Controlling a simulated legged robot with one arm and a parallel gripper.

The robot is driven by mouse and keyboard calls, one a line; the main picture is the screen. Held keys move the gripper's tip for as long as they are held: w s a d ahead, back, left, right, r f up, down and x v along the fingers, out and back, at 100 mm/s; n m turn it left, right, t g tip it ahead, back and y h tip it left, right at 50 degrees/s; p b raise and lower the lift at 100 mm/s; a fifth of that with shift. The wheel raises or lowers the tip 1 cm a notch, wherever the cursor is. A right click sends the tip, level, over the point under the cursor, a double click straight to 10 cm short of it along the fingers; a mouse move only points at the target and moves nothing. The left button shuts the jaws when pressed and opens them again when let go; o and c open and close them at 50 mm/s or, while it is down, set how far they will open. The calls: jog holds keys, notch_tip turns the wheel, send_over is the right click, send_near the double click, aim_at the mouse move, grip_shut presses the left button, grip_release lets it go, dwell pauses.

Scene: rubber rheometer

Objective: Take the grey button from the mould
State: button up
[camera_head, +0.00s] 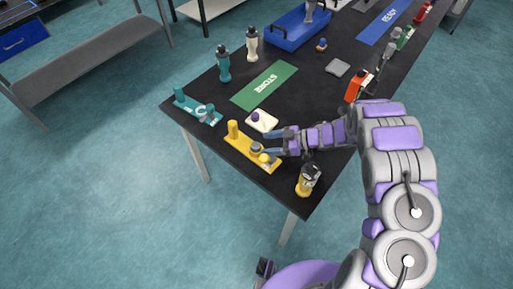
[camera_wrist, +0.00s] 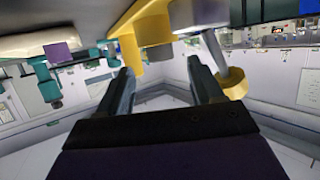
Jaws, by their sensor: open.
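A yellow mould (camera_head: 240,145) lies near the table's front left edge, with an upright yellow post at one end and a yellow knob at the other. The grey button (camera_head: 256,147) appears as a small round grey piece on it, close to the knob. My gripper (camera_head: 269,145) is open, its fingers reaching from the right to beside the grey piece. In the wrist view my gripper (camera_wrist: 163,85) has empty space between its fingertips. Yellow mould parts (camera_wrist: 152,27) and a grey round shape (camera_wrist: 198,12) show beyond them. Contact cannot be told.
A teal mould (camera_head: 198,111) lies to the left. A white block with a purple knob (camera_head: 261,120) is close behind my gripper. A yellow-and-black bottle (camera_head: 308,179) stands at the front corner. A green mat (camera_head: 264,86) and blue tray (camera_head: 298,29) are farther back.

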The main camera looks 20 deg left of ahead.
aim_at(257, 145)
jog(key=x, duration=0.3)
jog(key=shift+a+f, duration=0.15)
jog(key=shift+a, duration=0.1)
jog(key=shift+d, duration=0.45)
jog(key=shift+c, duration=0.7)
jog(key=shift+a, duration=0.35)
jog(key=c, duration=0.7)
jog(key=shift+c, duration=1.4)
jog(key=shift+d, duration=0.15)
